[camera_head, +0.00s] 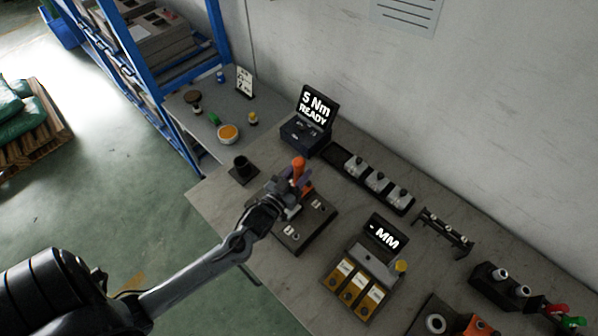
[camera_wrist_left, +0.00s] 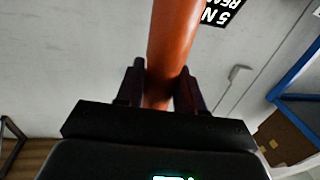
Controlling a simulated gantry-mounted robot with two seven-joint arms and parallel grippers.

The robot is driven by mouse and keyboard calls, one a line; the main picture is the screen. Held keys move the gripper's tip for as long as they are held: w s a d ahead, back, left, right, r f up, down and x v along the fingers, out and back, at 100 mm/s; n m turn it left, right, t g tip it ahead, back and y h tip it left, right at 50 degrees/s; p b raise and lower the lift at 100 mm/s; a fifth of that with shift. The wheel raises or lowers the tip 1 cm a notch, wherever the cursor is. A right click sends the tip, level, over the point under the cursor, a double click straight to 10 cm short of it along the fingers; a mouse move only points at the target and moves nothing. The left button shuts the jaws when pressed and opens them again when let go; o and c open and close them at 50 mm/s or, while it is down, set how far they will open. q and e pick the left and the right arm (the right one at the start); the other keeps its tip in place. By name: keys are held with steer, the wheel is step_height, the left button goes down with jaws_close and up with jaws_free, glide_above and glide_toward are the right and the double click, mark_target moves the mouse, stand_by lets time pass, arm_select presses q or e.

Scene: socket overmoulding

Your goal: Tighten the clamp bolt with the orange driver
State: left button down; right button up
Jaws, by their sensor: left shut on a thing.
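The orange driver (camera_head: 299,164) stands roughly upright above a dark fixture plate (camera_head: 289,246) on the table. My left gripper (camera_head: 298,182) is shut on the driver; its arm comes in from the left. In the left wrist view the orange driver (camera_wrist_left: 172,45) runs up between the two dark fingers of my left gripper (camera_wrist_left: 160,88). The clamp bolt and the driver's tip are hidden behind my gripper, so I cannot tell whether they touch. A torque display (camera_head: 313,107) behind the driver reads "5 Nm READY". My right gripper is not in view.
A black cup holder (camera_head: 241,170) stands left of the fixture. A dark tray (camera_head: 370,181) with metal parts lies behind it to the right. A gauge display (camera_head: 383,236) reads "- MM" above yellow-marked bins (camera_head: 355,288). Racks (camera_head: 444,231) stand farther right. The table's front left is clear.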

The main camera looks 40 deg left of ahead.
mark_target(296, 169)
arm_select(q)
steer(key=shift+f, duration=0.6)
stand_by(0.6)
steer(key=shift+f, duration=0.15)
stand_by(0.6)
steer(key=shift+r, duration=0.2)
steer(key=shift+r+p, duration=1.5)
steer(key=shift+r, duration=0.25)
steer(key=shift+r+p, duration=0.8)
steer(key=shift+r, duration=0.05)
